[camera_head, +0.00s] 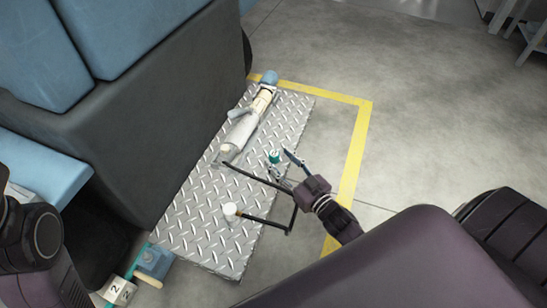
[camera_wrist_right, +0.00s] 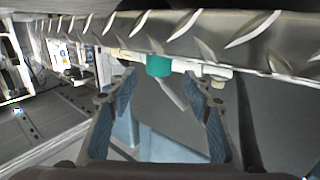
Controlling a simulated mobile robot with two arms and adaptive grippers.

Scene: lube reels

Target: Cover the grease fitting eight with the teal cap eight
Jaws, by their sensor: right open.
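The small teal cap (camera_head: 273,156) is at the right edge of the tread-plate platform in the head view. In the right wrist view the teal cap (camera_wrist_right: 158,66) shows just beyond and between my fingertips, against a pale fitting or pipe along the plate edge. No number is readable on either. I cannot tell whether the cap is seated on the fitting. My right gripper (camera_head: 280,164) is open around the cap area; in the wrist view its two blue-padded fingers (camera_wrist_right: 160,80) stand apart, with no visible contact on the cap. My left gripper is not in view.
The tread-plate platform (camera_head: 190,205) carries a pale cylinder (camera_head: 242,130) and a black bar with a white end (camera_head: 230,210). A dark machine side (camera_head: 150,115) rises on the left. A blue block (camera_head: 153,259) lies lower left.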

